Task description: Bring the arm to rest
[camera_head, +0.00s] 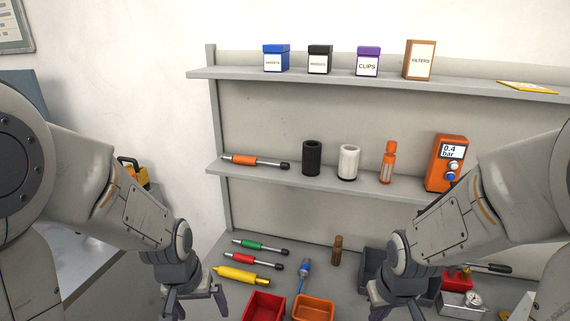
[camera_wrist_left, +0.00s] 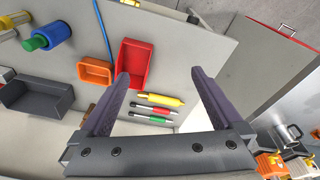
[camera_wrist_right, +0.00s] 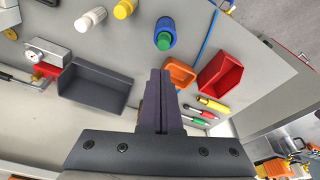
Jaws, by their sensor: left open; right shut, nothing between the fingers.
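My left arm (camera_head: 130,205) comes in from the left in the head view and ends in my left gripper (camera_head: 197,298) low over the worktop. In the left wrist view my left gripper (camera_wrist_left: 160,76) has its two fingers wide apart with nothing between them. My right arm (camera_head: 455,220) comes in from the right, and its gripper (camera_head: 385,304) is partly cut off at the bottom edge. In the right wrist view my right gripper (camera_wrist_right: 161,75) has its fingers together and empty. Both grippers appear apart from the objects around them.
A red bin (camera_head: 264,305) and an orange bin (camera_head: 314,309) stand between the grippers. A yellow tool (camera_head: 240,279), a red screwdriver (camera_head: 255,261) and a green screwdriver (camera_head: 258,246) lie beyond the left gripper. A grey bin (camera_wrist_right: 95,88) is near the right one. Shelves stand behind.

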